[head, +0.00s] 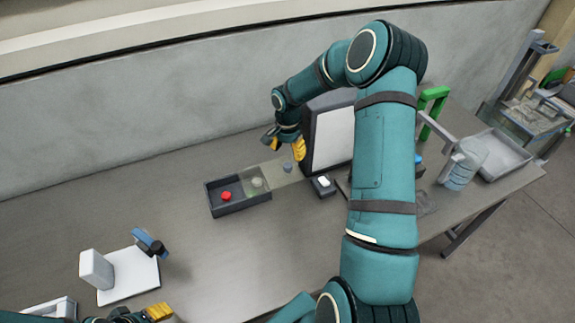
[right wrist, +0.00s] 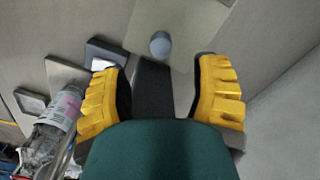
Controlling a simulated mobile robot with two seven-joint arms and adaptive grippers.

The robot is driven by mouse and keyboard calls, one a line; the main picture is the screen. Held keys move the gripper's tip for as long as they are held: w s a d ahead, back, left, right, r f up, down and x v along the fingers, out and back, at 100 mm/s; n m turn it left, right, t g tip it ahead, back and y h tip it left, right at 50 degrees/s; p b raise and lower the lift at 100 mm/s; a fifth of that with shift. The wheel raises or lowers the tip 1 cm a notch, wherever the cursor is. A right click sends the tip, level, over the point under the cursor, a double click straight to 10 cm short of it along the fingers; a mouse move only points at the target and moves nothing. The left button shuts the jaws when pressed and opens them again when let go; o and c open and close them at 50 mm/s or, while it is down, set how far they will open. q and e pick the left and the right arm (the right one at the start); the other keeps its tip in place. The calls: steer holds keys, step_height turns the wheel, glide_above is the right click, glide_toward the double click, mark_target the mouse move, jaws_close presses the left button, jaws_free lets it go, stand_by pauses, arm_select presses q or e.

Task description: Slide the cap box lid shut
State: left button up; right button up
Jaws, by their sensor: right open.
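The cap box (head: 240,208) is a dark open-topped tray on the table in the head view. A red cap lies in its left part; a pale greenish cap shows through the clear lid over its right part. The lid (head: 274,174) sticks out to the right of the box. Its grey round knob (head: 287,166) also shows in the right wrist view (right wrist: 160,44), beyond the fingertips. My right gripper (head: 285,143) is open and empty, above and behind the knob, not touching it. My left gripper (head: 145,315) is partly cut off at the bottom edge; its jaws are unclear.
A dark-framed screen (head: 333,138) stands close right of my right gripper. A small dark block with a white top (head: 323,185) sits right of the lid. A white stand (head: 130,275) is at lower left. A bottle (head: 463,165) and grey tray (head: 500,152) are at right.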

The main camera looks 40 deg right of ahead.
mark_target(287, 165)
step_height(287, 165, down, 8)
steer(key=shift+r, duration=0.25)
jaws_close()
stand_by(0.3)
